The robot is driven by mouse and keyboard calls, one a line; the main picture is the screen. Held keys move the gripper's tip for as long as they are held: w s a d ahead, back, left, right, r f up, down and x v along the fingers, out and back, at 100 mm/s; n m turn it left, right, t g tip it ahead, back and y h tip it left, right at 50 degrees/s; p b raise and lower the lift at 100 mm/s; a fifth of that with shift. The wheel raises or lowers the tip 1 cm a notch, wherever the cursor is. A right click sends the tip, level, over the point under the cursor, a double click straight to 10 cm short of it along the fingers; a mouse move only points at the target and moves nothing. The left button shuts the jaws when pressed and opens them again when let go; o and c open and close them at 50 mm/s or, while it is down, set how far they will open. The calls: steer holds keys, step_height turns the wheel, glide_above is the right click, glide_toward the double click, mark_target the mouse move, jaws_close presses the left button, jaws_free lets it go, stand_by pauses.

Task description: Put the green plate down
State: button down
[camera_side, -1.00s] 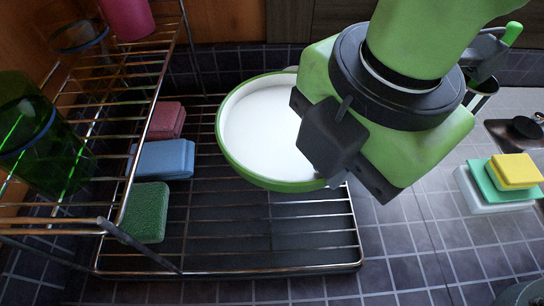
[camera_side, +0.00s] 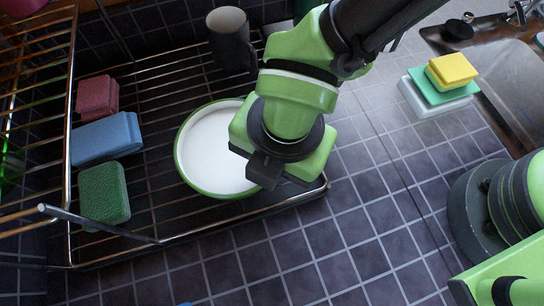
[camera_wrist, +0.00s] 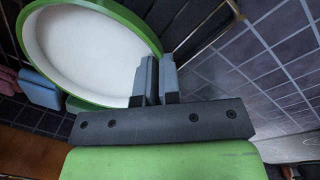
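The green plate (camera_side: 212,150), white inside with a green rim, is face up over the right part of the wire dish rack (camera_side: 160,195). I cannot tell whether it touches the rack's wires. My gripper (camera_side: 258,172) is at the plate's right edge and hides part of it in the side view. In the wrist view, the two dark fingers (camera_wrist: 156,80) are close together at the rim of the plate (camera_wrist: 85,50), apparently with the rim between them. The fingertips are hidden in the side view.
A dark mug (camera_side: 232,42) stands behind the plate. Red (camera_side: 97,97), blue (camera_side: 106,139) and green (camera_side: 104,193) sponges lie on the rack's left side. Stacked sponges (camera_side: 440,85) sit near the sink (camera_side: 505,75) at right.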

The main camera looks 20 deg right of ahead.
steer(key=shift+f, duration=1)
steer(key=shift+f, duration=0.1)
steer(key=c, duration=1.3)
jaws_free()
steer(key=shift+f, duration=0.1)
